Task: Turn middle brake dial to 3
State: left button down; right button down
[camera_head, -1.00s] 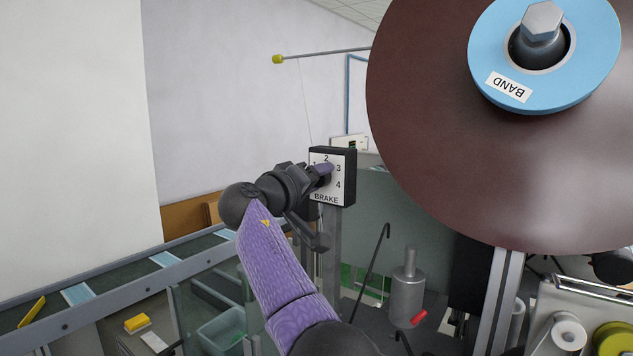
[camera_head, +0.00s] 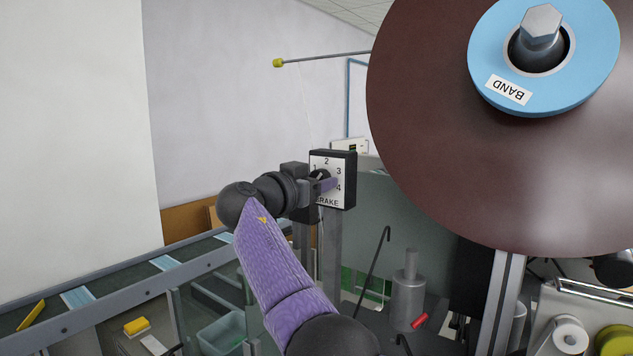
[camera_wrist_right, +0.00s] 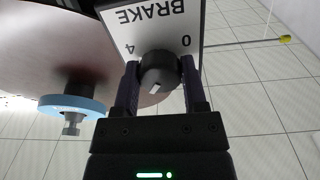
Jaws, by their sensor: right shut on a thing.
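The brake dial box (camera_head: 346,163) stands on a grey post in the head view, with a white face marked 1 to 4 and BRAKE. My right gripper (camera_head: 325,184) reaches it from the left, on the purple-sleeved arm, and covers part of the face. In the right wrist view the face is upside down, with 4 and 0 showing. There the black knob (camera_wrist_right: 158,70) sits between the two fingers of my right gripper (camera_wrist_right: 161,80), which is shut on it. A pale mark on the knob points down in that picture; the number it faces is hidden. My left gripper is out of view.
A large brown disc (camera_head: 430,130) with a blue hub (camera_head: 485,75) labelled BAND fills the upper right, close to the dial box. A thin rod with a yellow tip (camera_head: 278,63) is above. A conveyor (camera_head: 120,290) runs at lower left.

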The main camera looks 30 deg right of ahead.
jog(key=shift+f+m, duration=0.2)
jog(key=shift+m, duration=2)
jog(key=shift+g, duration=0.3)
jog(key=shift+c, duration=1.8)
grip_release()
jog(key=shift+o, duration=1.1)
jog(key=shift+r, duration=0.1)
jog(key=b+v, duration=0.4)
jog(key=v, duration=0.6)
jog(key=shift+s, duration=0.1)
